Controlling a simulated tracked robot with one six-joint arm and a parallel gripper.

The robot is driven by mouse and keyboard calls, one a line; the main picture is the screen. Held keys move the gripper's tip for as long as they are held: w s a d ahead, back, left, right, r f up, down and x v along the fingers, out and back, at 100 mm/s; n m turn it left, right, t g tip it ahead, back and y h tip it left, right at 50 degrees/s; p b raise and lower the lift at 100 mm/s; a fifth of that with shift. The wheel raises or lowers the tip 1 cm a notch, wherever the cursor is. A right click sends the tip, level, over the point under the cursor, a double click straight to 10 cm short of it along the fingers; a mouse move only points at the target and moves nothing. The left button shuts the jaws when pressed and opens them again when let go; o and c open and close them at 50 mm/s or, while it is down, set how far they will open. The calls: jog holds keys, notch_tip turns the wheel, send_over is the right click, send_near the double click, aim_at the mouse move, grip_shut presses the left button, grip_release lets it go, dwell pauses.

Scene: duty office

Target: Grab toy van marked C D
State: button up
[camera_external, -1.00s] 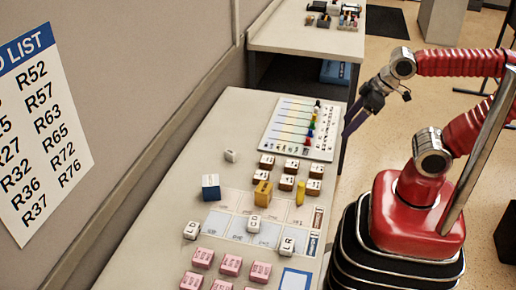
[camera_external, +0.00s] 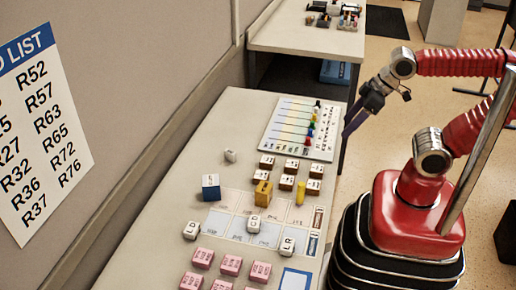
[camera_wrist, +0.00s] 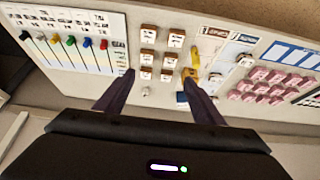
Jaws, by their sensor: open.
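The toy van marked C D (camera_external: 254,224) is a small white block-like piece with dark lettering. It stands on the printed grid mat (camera_external: 240,236) on the desk in the external view. Similar white vans stand at its left (camera_external: 191,230) and lower right (camera_external: 287,245), the latter marked L R. In the wrist view a small pale piece (camera_wrist: 215,77), probably the C D van, is right of my right finger; its letters are unreadable. My gripper (camera_external: 349,124) is open and empty, beyond the desk's right edge and well away from the van. Both fingers show in the wrist view (camera_wrist: 159,77).
Several brown-and-white blocks (camera_external: 287,182) and pink blocks (camera_external: 231,265) lie behind and in front. A board with coloured pegs (camera_external: 300,128) is farther back. The desk's left side is clear.

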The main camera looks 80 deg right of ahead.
notch_tip(320, 180, up, 5)
jog(key=w+a+n+t+h, duration=0.2)
jog(key=w+a+n, duration=0.1)
jog(key=w+n, duration=0.55)
jog(key=w+a+n+t+h, duration=0.25)
jog(key=w+n, duration=0.25)
jog(key=n, duration=0.7)
jog(key=w+a+n+t+y, duration=0.25)
jog(key=a+n+y, duration=0.35)
jog(key=a+n, duration=1.25)
jog(key=shift+m+t, duration=0.4)
jog(key=shift+m, duration=0.5)
jog(key=f, duration=1.7)
jog(key=a+f, duration=0.1)
jog(key=f, duration=0.8)
jog(key=shift+f, duration=0.15)
jog(key=shift+a+f, duration=0.1)
jog(key=shift+f, duration=0.45)
